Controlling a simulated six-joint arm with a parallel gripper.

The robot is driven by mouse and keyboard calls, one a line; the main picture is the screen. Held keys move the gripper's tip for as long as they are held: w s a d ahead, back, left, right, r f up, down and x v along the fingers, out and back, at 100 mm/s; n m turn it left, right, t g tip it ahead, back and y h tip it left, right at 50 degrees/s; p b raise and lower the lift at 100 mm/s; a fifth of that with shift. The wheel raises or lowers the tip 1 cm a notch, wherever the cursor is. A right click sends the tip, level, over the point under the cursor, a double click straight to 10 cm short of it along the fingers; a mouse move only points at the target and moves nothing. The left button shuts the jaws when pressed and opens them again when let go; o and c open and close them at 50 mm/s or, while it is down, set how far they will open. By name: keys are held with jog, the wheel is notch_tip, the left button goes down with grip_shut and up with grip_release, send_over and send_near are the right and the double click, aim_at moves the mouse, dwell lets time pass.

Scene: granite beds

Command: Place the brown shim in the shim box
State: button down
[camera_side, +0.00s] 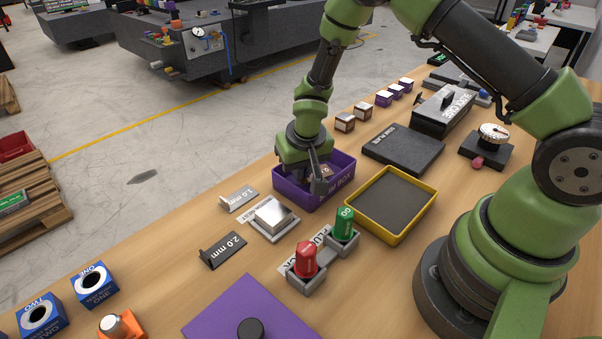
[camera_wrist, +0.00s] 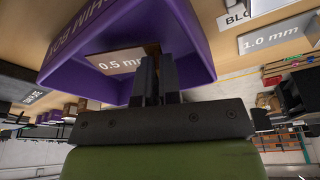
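The purple shim box (camera_side: 287,200) stands in the middle of the table; its wall fills the top of the wrist view (camera_wrist: 190,25). My gripper (camera_side: 320,183) points down into the box, its fingers close together. In the wrist view my fingertips (camera_wrist: 157,75) are shut on a thin brown upright part of the shim. The brown shim (camera_wrist: 115,61), its face marked 0.5 mm, is inside the box walls beside my fingers. In the side view my fingers and the box wall hide most of it. I cannot tell whether it touches the box floor.
A yellow-rimmed tray (camera_side: 392,238) stands close right of the box. A silver 1.0 mm shim (camera_side: 238,198), a metal block (camera_side: 271,215) and a black 2.0 mm shim (camera_side: 223,249) lie in front. Red (camera_side: 305,260) and green (camera_side: 344,224) cylinders stand in grey holders nearby.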

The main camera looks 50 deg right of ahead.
jog(key=shift+f, duration=0.75)
jog(key=shift+f, duration=0.1)
jog(key=c, duration=1.3)
grip_release()
jog(key=s+r+t+y, duration=0.1)
jog(key=s+r, duration=0.4)
jog(key=r, duration=0.8)
jog(key=s+r+t, duration=0.1)
jog(key=s+r, duration=0.5)
jog(key=r, duration=0.7)
jog(key=s+a+r+t, duration=0.1)
jog(key=s, duration=0.2)
jog(key=s+a+r+y, duration=0.1)
jog(key=s, duration=0.3)
jog(key=s+a+r+t+y, duration=0.1)
jog(key=s+r, duration=0.1)
jog(key=s, duration=0.1)
jog(key=shift+s+n+t, duration=0.3)
